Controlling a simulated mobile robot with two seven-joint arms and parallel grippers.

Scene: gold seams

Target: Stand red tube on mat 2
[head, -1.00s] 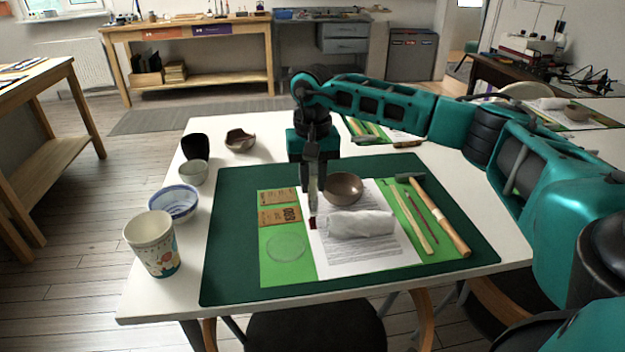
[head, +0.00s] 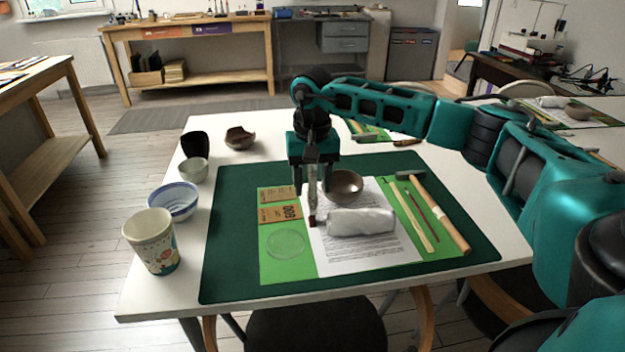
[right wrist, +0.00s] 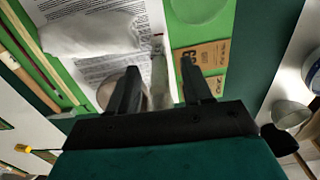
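The red tube (head: 312,205) is a slim pale tube with a dark red lower end. In the head view it is upright, its red end at the left edge of the white paper, by the green mat (head: 290,268). I cannot tell whether it touches the surface. My right gripper (head: 312,190) points down with its fingers apart, one on each side of the tube. The right wrist view shows the tube (right wrist: 158,75) between the open fingers (right wrist: 160,85), with gaps beside it. No number 2 is readable on a mat. My left gripper is out of view.
A brown bowl (head: 345,186) and a white cloth roll (head: 361,222) are close right of the tube. Brown cards (head: 281,213) and a clear disc (head: 286,244) lie left. A hammer (head: 440,215) and sticks lie right. A cup (head: 152,242) and bowls line the left edge.

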